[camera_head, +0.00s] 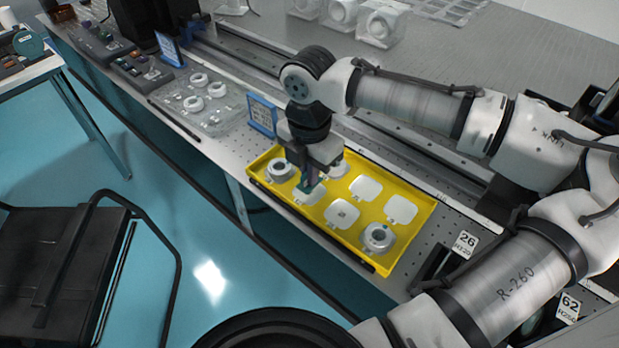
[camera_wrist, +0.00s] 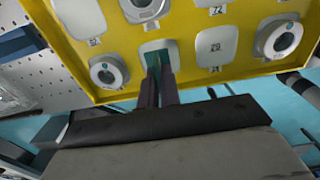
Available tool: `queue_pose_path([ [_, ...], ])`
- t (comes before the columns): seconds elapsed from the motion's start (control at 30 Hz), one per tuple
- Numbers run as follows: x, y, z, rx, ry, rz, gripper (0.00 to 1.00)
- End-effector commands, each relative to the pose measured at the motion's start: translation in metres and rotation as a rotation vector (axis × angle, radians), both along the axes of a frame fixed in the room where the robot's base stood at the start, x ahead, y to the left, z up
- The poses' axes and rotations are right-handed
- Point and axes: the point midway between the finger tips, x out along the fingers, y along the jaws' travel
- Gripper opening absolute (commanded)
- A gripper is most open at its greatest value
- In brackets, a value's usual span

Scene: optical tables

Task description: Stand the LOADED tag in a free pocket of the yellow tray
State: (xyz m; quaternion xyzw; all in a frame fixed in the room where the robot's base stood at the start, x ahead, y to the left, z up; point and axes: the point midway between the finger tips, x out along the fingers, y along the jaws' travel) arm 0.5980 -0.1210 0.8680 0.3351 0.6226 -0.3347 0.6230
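The yellow tray (camera_head: 357,250) lies on the optical table and also shows in the wrist view (camera_wrist: 82,62). My gripper (camera_head: 309,180) is over its front row, fingers pointing down. In the wrist view its fingers (camera_wrist: 158,88) are close together on a thin teal piece (camera_wrist: 158,58), seemingly the tag; no lettering is readable. The piece is over or in a pale pocket (camera_head: 310,196) beside a ring-shaped part; I cannot tell whether it touches the floor. An empty-looking pocket (camera_head: 342,213) is next to it.
Ring-shaped parts fill the front row's end pockets (camera_head: 280,170) (camera_head: 379,238). Two back-row pockets (camera_head: 366,188) (camera_head: 400,210) look empty. A blue-framed sign (camera_head: 261,115) stands behind the tray's left end. A clear tray of rings (camera_head: 205,100) lies farther left. Number cards (camera_head: 466,242) stand at right.

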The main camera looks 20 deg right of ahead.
Motion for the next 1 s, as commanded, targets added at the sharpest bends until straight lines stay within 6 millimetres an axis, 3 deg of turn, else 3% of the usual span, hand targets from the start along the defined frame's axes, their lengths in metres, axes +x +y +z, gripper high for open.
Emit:
queue_pose_path([
  [0.17,0.0,0.0,-0.023,-0.001,0.001,0.0,0.0],
  [0.57,0.0,0.0,-0.028,0.001,0.0,0.0,0.0],
  [0.77,0.0,0.0,-0.028,0.0,0.0,0.0,0.26],
  [1.0,0.0,0.0,-0.027,-0.001,-0.001,0.0,0.26],
])
